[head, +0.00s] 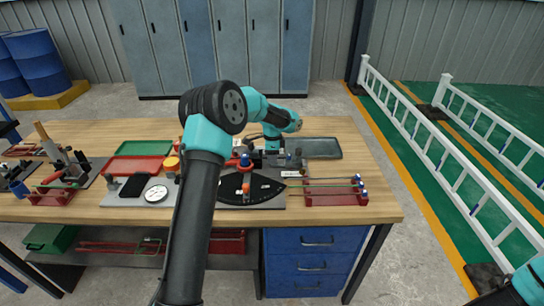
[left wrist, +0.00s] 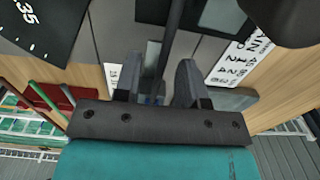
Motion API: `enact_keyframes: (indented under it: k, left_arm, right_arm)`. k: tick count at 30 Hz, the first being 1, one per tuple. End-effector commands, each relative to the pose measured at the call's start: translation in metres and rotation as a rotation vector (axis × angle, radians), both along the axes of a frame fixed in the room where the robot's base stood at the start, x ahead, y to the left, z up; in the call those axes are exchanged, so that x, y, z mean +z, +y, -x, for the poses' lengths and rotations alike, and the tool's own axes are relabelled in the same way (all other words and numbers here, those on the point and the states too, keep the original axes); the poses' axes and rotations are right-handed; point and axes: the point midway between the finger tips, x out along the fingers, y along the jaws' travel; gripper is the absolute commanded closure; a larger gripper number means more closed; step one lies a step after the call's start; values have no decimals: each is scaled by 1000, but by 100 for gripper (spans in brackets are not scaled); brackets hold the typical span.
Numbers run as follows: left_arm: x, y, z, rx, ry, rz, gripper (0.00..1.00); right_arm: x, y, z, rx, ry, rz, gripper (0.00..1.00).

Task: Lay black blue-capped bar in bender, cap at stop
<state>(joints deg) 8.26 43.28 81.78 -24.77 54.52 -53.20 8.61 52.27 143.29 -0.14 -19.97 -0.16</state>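The bender is a black plate with white scale marks (head: 262,190), with an orange-red pin at its middle, in the centre of the bench. Thin bars with blue ends (head: 358,181) lie across a red rack (head: 336,198) to its right; at this size I cannot tell which is black. My left gripper (head: 272,146) is behind the bender, pointing down. In the left wrist view its fingers (left wrist: 157,88) stand apart. A dark upright strip and a small blue patch show between and beyond them; I see no clear grip on them. My right gripper is out of view.
A red tray (head: 137,165), a dark phone-like slab (head: 134,185) and a white dial (head: 156,193) lie left of my arm. A grey tray (head: 318,148) lies at the back right. Tools crowd the bench's left end. The bench's front right corner is clear.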

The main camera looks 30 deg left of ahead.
Motion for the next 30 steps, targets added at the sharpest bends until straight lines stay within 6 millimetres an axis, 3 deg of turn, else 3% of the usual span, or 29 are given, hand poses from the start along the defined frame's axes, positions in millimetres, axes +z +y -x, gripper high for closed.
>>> enact_keyframes:
  k: [8,14,30]
  left_arm:
    - [2,0,0,0,0,0,63]
    - [20,0,0,1,-3,-1,63]
    - [120,-1,0,0,-4,0,63]
  right_arm:
    - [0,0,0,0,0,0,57]
    - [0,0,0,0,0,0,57]
    - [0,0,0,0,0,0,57]
